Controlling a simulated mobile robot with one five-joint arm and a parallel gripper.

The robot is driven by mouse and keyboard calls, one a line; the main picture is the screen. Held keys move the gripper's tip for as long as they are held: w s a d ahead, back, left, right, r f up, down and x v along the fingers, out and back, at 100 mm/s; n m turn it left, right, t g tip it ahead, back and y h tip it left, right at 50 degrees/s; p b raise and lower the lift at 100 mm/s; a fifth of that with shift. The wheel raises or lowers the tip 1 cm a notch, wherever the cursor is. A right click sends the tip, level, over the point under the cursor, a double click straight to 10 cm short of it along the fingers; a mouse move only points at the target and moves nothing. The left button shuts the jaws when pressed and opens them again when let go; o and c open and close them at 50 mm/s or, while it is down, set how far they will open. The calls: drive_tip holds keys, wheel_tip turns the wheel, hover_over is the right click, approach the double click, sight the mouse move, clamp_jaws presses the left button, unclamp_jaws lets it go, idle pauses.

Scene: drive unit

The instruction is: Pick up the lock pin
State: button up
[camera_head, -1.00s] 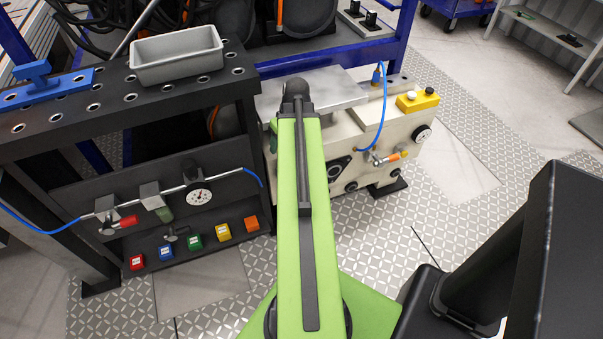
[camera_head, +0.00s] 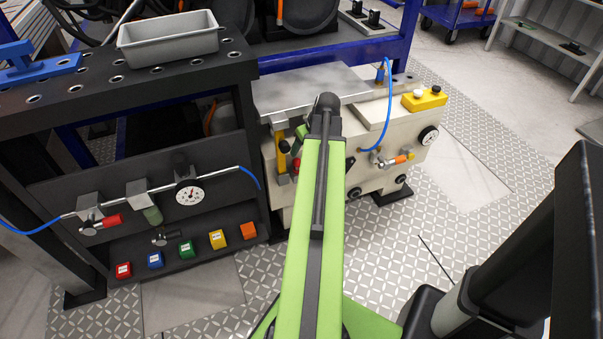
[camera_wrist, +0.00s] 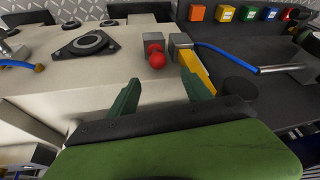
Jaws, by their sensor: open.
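In the head view the same red piece (camera_head: 296,165) shows small, just left of my green arm. My gripper (camera_wrist: 160,77) is open and empty. Its two dark green fingers stand either side of the red ball in the wrist view, with the ball just beyond their tips. I cannot tell how far off it is. In the head view my arm hides most of the gripper.
A yellow bar (camera_wrist: 193,70) with a grey block stands close beside the right finger. A dark bench (camera_head: 130,100) with a grey tray (camera_head: 168,40), a gauge and several coloured blocks stands left of the drive unit. A blue hose (camera_head: 386,110) loops on the unit's right.

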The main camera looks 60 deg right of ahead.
sight(298, 160)
drive_tip(key=b+x, duration=0.1)
drive_tip(key=x, duration=0.2)
drive_tip(key=shift+f+b, duration=0.15)
drive_tip(key=shift+b, duration=0.15)
drive_tip(key=b+x, duration=0.4)
drive_tip(key=x, duration=0.1)
drive_tip(key=shift+s+d+f+b, duration=0.1)
drive_tip(key=shift+s+f+b, duration=0.05)
drive_tip(key=shift+s+b, duration=0.25)
drive_tip(key=shift+w+f, duration=0.15)
drive_tip(key=shift+w, duration=0.05)
clamp_jaws()
